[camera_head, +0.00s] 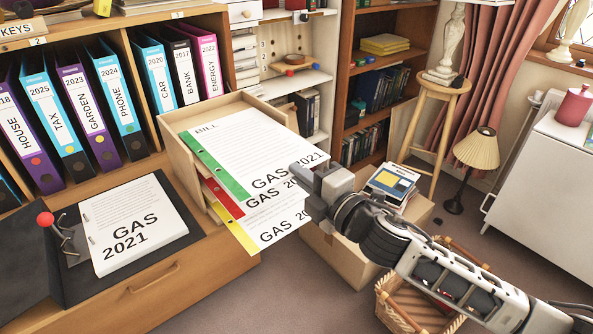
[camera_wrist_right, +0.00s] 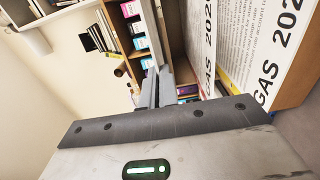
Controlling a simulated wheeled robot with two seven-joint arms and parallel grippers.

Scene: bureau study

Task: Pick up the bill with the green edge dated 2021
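The green-edged bill (camera_head: 240,160) reads GAS 2021. It lies at the top of a wooden letter tray (camera_head: 180,117), its front part over the tray's edge. My right gripper (camera_head: 301,171) is at the bill's right front corner. In the right wrist view its fingers (camera_wrist_right: 155,88) are close together, with a thin pale sheet seen edge-on between them. Below stick out a red-edged sheet (camera_head: 222,197) and a yellow-edged sheet (camera_head: 243,236), both marked GAS, their years partly hidden. My left gripper is not in view.
An open binder (camera_head: 178,205) with GAS 2021 paper (camera_head: 135,222) and a red-knobbed lever (camera_head: 45,219) lies on the desk at left. Labelled binders (camera_head: 72,105) stand behind. A cardboard box (camera_head: 335,262) and a basket (camera_head: 400,312) are below my right arm.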

